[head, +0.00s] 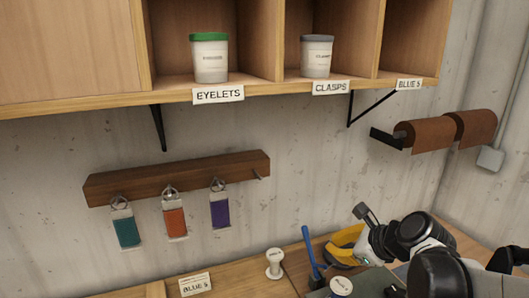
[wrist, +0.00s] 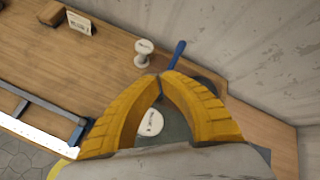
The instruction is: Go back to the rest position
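My gripper (wrist: 162,77) has yellow fingers whose tips meet in the wrist view, with nothing seen held between them. In the head view my gripper (head: 336,247) is at the lower right, above the workbench and just right of a blue-handled tool (head: 311,255). The tool's handle (wrist: 178,52) shows beyond the fingertips in the wrist view. A white round labelled top (wrist: 150,123) shows through the gap between the fingers, below them. My arm covers the bench's right part in the head view.
A white spool (head: 274,263) stands left of the tool. A BLUE S card (head: 195,284) stands on the bench. Above are cubbies with an EYELETS tub (head: 209,58) and a CLASPS tub (head: 316,56), a hook rail (head: 180,176) with three tags, and brown rolls (head: 425,133).

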